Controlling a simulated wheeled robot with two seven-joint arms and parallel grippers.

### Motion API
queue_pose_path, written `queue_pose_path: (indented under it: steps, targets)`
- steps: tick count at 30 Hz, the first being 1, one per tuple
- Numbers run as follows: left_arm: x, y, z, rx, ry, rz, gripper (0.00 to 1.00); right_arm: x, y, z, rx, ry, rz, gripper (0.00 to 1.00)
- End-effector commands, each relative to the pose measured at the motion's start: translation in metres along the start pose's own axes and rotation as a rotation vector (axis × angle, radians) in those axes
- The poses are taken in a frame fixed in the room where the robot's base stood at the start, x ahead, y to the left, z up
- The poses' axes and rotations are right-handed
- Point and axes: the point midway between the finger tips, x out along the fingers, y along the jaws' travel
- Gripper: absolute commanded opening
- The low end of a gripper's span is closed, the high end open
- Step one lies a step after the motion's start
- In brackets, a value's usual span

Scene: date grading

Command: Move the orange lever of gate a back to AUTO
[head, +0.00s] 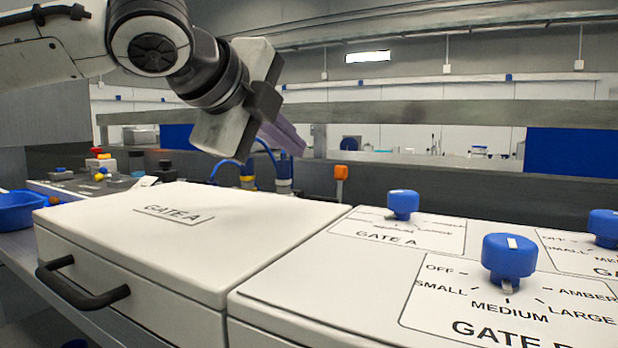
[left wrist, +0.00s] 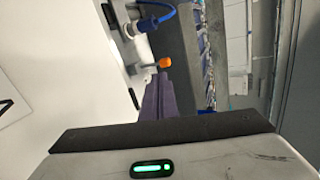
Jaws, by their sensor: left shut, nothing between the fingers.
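The orange lever (head: 341,172) stands upright behind the white gate a box (head: 262,228), near the box's back right corner. Its lower part is hidden behind the box, and no AUTO mark can be read. My left gripper (head: 298,144) is shut and empty, with purple fingers pointing down and right. In the head view it is above and left of the lever. In the left wrist view the orange lever tip (left wrist: 165,62) appears just beyond the shut fingertips (left wrist: 160,76); whether they touch I cannot tell. My right gripper is not in view.
Blue hoses with fittings (head: 284,175) rise behind the box, left of the lever. Blue knobs (head: 509,258) stand on the white panels at the right. A black handle (head: 82,290) juts from the box's front. A blue bowl (head: 18,210) is at the far left.

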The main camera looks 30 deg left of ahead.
Motion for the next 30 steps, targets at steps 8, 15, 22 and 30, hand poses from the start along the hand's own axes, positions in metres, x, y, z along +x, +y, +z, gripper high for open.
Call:
queue_pose_path:
  steps: [8,15,22,30]
  targets:
    - [-0.002,0.013,-0.019,-0.120,0.043,-0.037,0.00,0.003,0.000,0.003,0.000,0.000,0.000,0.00]
    - [0.039,0.013,-0.019,-0.120,0.039,-0.031,0.00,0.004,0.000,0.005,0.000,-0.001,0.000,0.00]
    - [0.088,0.010,-0.021,-0.119,0.038,-0.032,0.00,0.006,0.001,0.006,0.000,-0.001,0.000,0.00]
    - [0.123,-0.003,-0.021,-0.120,0.040,-0.036,0.00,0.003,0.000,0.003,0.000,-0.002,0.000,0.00]
